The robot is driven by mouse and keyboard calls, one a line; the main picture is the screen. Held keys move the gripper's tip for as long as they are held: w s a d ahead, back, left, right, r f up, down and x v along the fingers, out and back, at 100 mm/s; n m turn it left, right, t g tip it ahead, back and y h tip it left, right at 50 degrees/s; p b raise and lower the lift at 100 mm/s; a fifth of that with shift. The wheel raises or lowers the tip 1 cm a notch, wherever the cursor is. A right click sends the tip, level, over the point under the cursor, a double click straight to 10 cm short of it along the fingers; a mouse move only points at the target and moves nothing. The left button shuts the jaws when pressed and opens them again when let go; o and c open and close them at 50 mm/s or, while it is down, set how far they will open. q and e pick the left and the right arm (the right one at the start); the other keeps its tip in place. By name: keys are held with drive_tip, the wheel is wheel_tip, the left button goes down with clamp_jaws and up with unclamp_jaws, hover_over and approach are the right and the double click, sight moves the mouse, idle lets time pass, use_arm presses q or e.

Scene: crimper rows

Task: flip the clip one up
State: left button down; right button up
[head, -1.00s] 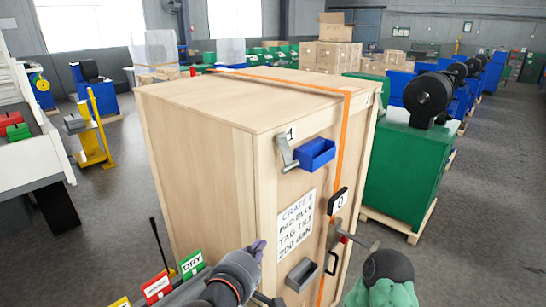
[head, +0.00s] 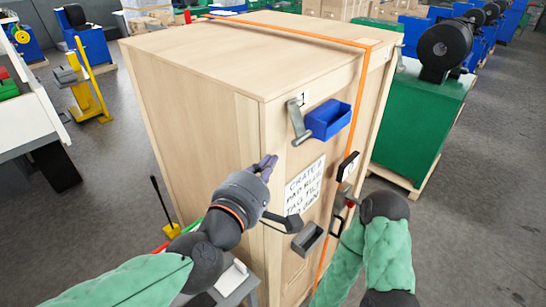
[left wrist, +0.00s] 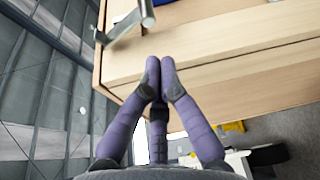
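The clip by the label "1" is a grey metal lever (head: 298,120) on the front of the wooden crate, near its upper left corner. Its bar slopes down to a lower end that stands out from the crate. It also shows in the left wrist view (left wrist: 127,22), at the top, beyond my fingertips. My left gripper (head: 265,166) has purple fingers, below and left of the clip and apart from it. In the left wrist view its fingertips (left wrist: 160,67) are together and hold nothing. My right arm is at the lower right; its fingers cannot be made out.
The tall crate (head: 200,110) carries an orange strap (head: 357,110). A blue bin (head: 328,119) is close right of the clip. A paper sign (head: 303,187), a grey tray (head: 307,239) and another lever with red (head: 346,197) are lower. A green machine (head: 418,125) stands right.

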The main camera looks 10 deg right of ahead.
sight(296, 144)
use_arm(q)
drive_tip(key=x, duration=0.8)
drive_tip(key=shift+w+d, duration=0.3)
drive_tip(key=shift+s+r, duration=0.1)
drive_tip(key=s+d+n+p, duration=0.1)
drive_tip(key=s+r+n+g+p, duration=0.1)
drive_tip(key=n+p, duration=0.1)
drive_tip(key=shift+s+d+r, duration=0.1)
drive_tip(key=shift+d, duration=0.3)
drive_tip(key=s+d+r+n+g+h+p, duration=0.1)
drive_tip(key=s+d+r+n+g+p, duration=0.1)
drive_tip(key=r+n+p, duration=0.3)
drive_tip(key=shift+s+d+n+g+p, duration=0.35)
drive_tip(key=shift+s+n+g+p, duration=0.4)
drive_tip(key=shift+p, duration=0.9)
drive_tip(key=shift+w+r, duration=0.1)
drive_tip(key=shift+r, duration=0.2)
